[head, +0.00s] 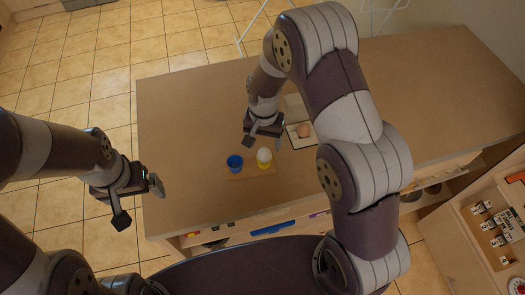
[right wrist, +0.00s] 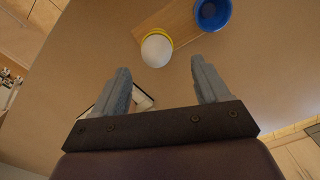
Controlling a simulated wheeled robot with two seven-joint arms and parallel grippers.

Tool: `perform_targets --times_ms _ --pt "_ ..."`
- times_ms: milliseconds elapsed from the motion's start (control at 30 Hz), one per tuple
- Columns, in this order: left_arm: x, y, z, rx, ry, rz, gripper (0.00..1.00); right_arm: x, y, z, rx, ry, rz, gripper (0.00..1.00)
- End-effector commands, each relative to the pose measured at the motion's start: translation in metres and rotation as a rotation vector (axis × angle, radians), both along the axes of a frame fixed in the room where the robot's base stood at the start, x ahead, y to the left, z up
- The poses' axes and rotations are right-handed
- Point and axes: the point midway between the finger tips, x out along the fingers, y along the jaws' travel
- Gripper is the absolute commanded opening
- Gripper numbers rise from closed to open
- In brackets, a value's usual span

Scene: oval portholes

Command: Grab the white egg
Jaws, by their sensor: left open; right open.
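The white egg (head: 264,154) stands in a yellow cup (head: 265,165) on a small wooden board (head: 250,176) on the table. In the right wrist view the egg (right wrist: 156,50) is ahead of my right gripper (right wrist: 160,75), between the lines of its two fingers and apart from them. The right gripper is open and empty; in the head view (head: 262,140) it is above the table, close to the egg. My left gripper (head: 140,203) is open and empty, off the table's left edge and far from the egg.
A blue cup (head: 235,163) stands beside the yellow cup on the same board. A brown egg (head: 304,130) lies in a pale open box (head: 294,139), partly hidden by my right arm. The table (head: 190,110) is clear on its left. A shelf (head: 490,225) with small items stands at right.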

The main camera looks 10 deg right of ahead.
Motion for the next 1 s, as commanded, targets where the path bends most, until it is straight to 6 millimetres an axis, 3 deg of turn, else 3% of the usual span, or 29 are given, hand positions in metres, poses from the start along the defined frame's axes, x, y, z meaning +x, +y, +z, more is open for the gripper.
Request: perform_targets --times_ms 100,233,500,633,1000 --pt "0.000 0.000 0.018 0.000 -0.001 0.000 0.95 -0.003 0.001 -0.017 -0.001 0.008 0.000 0.75" --pt "0.000 0.000 0.021 0.000 -0.001 0.000 0.95 -0.002 0.002 -0.041 -0.001 0.004 0.000 0.75" --pt "0.000 0.000 0.020 0.000 0.000 0.000 0.95 -0.001 0.002 -0.049 0.000 0.001 0.001 0.75" --pt "0.000 0.000 0.020 0.000 0.000 0.000 0.95 -0.001 0.002 -0.049 0.000 0.001 0.001 0.34" --pt "0.000 0.000 0.019 0.000 0.000 0.000 0.95 -0.001 0.002 -0.047 0.000 0.001 0.001 0.34"
